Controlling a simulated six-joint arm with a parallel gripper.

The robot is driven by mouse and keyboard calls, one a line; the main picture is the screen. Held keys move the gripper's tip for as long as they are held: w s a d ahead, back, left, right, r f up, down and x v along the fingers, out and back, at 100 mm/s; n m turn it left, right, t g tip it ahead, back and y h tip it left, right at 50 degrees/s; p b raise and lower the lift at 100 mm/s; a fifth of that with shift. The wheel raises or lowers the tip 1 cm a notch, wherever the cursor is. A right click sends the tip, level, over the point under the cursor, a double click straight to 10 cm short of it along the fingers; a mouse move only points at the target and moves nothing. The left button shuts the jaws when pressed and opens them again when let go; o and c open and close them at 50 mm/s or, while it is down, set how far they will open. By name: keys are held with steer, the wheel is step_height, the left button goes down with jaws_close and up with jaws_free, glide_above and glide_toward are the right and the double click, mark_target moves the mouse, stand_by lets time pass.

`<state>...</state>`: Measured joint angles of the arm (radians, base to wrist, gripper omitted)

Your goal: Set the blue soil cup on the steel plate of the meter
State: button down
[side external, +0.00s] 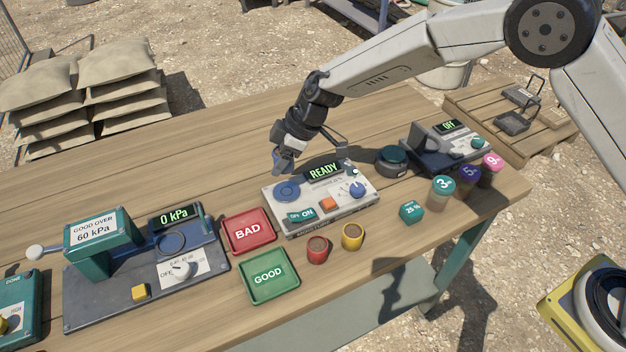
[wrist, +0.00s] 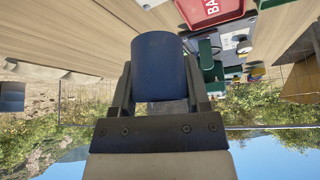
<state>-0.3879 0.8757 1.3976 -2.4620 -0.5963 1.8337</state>
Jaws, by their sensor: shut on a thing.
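My gripper (side external: 290,152) is shut on the blue soil cup (side external: 284,163), which is partly covered by the fingers. In the wrist view the dark blue cup (wrist: 160,62) sits between the two fingers (wrist: 160,95). The cup is held just behind and above the left part of the meter (side external: 322,215), a grey box whose display reads READY. A round bluish plate (side external: 287,191) is on the meter's top left and looks empty. I cannot tell the exact gap between cup and plate.
A red BAD tray (side external: 268,236) and green GOOD tray (side external: 270,297) lie left and front of the meter. Red (side external: 317,250) and yellow (side external: 352,237) soil cups stand in front. A 0 kPa press (side external: 100,292) is at left. The table behind is clear.

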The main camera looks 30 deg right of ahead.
glide_above(274, 192)
steer(key=d, duration=0.2)
steer(key=shift+s+a+f, duration=0.1)
steer(key=shift+s+f, duration=0.1)
steer(key=shift+f, duration=1.1)
steer(key=shift+s+f, duration=0.15)
steer(key=shift+f, duration=1.15)
steer(key=shift+f, duration=1.1)
jaws_free()
steer(key=shift+r, duration=0.15)
steer(key=shift+r, duration=3.6)
